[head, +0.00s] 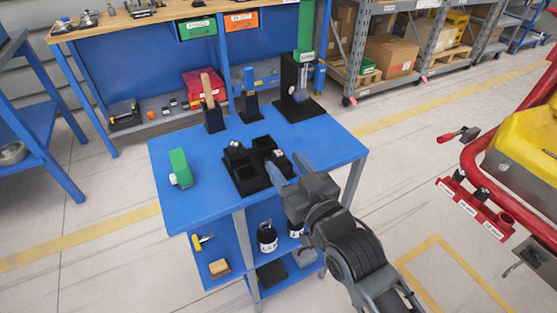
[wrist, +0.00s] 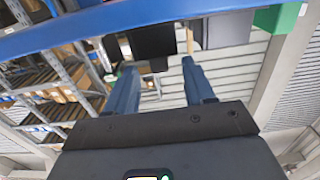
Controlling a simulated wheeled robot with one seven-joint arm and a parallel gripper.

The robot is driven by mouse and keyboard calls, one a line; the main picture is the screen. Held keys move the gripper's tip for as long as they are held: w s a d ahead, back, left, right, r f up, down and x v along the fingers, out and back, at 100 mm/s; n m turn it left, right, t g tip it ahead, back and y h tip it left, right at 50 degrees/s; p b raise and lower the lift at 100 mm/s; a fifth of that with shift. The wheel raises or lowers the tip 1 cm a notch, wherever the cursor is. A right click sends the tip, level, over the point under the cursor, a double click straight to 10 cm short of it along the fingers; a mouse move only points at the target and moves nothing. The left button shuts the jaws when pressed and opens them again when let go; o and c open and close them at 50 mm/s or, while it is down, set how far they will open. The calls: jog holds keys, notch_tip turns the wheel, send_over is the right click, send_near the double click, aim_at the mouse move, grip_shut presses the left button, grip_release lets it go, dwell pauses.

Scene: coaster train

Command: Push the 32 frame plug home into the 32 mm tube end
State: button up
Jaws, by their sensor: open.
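A black tray with compartments (head: 243,184) sits on the blue cart top (head: 207,205). Small light-topped pieces show in it, one at its back left (head: 234,146) and one at its right (head: 279,153); I cannot tell which is the 32 plug. A red frame with labelled tube-like ends (head: 480,196) stands at the far right; the labels are too small to read.
A green-and-white object (head: 179,168) lies on the cart's left. Black stands with a wooden handle (head: 207,92), a blue tool (head: 249,78) and a tall black post (head: 293,84) line the back. Open floor lies between the cart and the red frame.

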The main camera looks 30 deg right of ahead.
aim_at(281, 160)
jog(key=w, duration=0.4)
jog(key=shift+w+p, duration=0.15)
jog(key=shift+p, duration=0.15)
jog(key=shift+f, duration=0.15)
grip_shut()
